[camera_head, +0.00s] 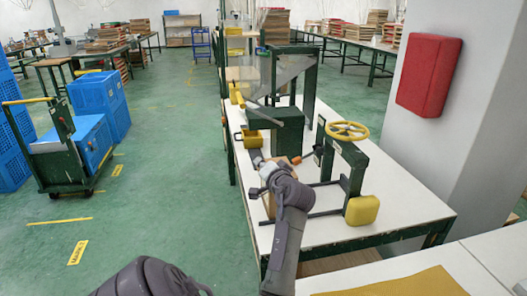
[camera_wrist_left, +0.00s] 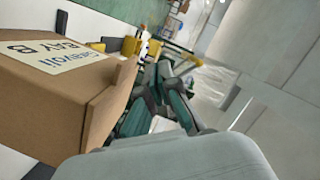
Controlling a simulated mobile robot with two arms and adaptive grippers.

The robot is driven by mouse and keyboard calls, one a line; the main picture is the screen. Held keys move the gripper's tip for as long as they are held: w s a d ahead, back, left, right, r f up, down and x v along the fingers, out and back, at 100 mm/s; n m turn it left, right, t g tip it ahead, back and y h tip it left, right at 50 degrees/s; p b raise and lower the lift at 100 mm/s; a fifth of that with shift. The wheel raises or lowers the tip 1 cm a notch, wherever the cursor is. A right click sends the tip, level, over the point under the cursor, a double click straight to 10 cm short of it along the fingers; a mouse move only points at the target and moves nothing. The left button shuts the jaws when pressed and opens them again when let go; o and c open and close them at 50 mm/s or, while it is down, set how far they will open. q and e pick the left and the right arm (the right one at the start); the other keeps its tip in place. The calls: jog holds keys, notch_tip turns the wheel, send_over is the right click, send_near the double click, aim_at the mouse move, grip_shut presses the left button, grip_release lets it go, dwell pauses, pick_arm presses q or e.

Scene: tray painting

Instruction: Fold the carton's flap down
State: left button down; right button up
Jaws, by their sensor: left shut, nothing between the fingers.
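The brown cardboard carton (camera_wrist_left: 50,108) fills the left of the left wrist view, with a printed label on its upper face. A narrow cardboard edge, perhaps a flap (camera_wrist_left: 124,82), stands at its right side; how far it is folded is unclear. In the head view only small brown parts of the carton (camera_head: 268,206) show behind my arm on the white bench. My left gripper (camera_head: 256,158) is shut and empty beside the carton; its fingers are small in the head view. Whether it touches the carton cannot be told. My right gripper is not in view.
The white bench (camera_head: 393,190) carries a green press frame with a yellow handwheel (camera_head: 346,131), a yellow block (camera_head: 362,210) and a yellow bin (camera_head: 249,138) close to my arm. A red box (camera_head: 429,75) hangs on the pillar.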

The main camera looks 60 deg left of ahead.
pick_arm(q)
jog(key=shift+s+f, duration=0.1)
jog(key=shift+f, duration=0.15)
dwell(0.4)
jog(key=v, duration=0.7)
jog(key=shift+d, duration=0.25)
